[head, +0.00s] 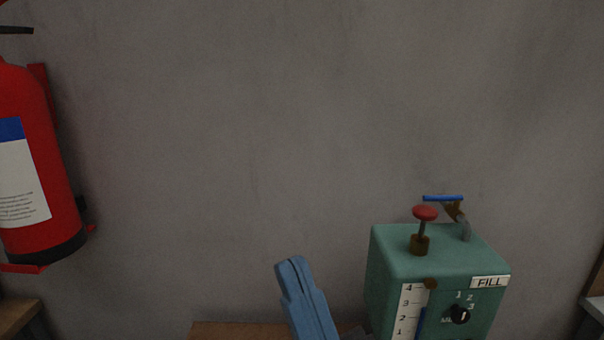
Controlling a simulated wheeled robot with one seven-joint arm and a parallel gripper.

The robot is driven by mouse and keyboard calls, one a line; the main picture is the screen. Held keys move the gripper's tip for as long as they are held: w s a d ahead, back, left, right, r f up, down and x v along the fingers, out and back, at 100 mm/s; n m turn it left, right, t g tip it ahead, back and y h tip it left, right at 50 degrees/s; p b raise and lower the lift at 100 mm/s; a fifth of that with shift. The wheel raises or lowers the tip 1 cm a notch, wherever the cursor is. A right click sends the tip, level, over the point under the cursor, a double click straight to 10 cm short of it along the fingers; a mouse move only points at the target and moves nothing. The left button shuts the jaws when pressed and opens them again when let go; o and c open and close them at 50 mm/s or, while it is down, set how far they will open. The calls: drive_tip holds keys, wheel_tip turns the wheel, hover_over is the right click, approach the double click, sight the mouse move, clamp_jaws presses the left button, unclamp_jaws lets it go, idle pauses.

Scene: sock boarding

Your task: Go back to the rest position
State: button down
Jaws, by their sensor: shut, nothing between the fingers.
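My gripper (293,272) shows at the bottom centre of the head view as a narrow blue shape. Its fingers point up and slightly left, close together with only a thin seam between them. It is shut, and no object shows at its tips. The rest of my arm is below the frame. It stands in front of the grey wall, left of the green box and apart from it in the picture. No sock or sock board can be made out.
A green box (440,262) with a red knob (425,213), blue-handled tap (443,198), dial and scale stands at lower right. A wooden surface (235,331) edges in below. A red fire extinguisher (35,170) hangs at left. The wall between is bare.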

drive_tip(key=s+d+f+m+g+h, duration=0.4)
drive_tip(key=s+d+f+h, duration=0.4)
drive_tip(key=s+d+f, duration=0.3)
drive_tip(key=s+d+f+m+g+h+b, duration=0.1)
drive_tip(key=s+d+f+m+g+h, duration=0.3)
drive_tip(key=s+d+f+h, duration=0.5)
drive_tip(key=s+d+f+m, duration=0.1)
drive_tip(key=s+f+m, duration=0.1)
drive_tip(key=s, duration=0.4)
drive_tip(key=shift+d+f+g+h+b, duration=0.3)
drive_tip(key=shift+d+f, duration=0.05)
drive_tip(key=shift+f, duration=0.4)
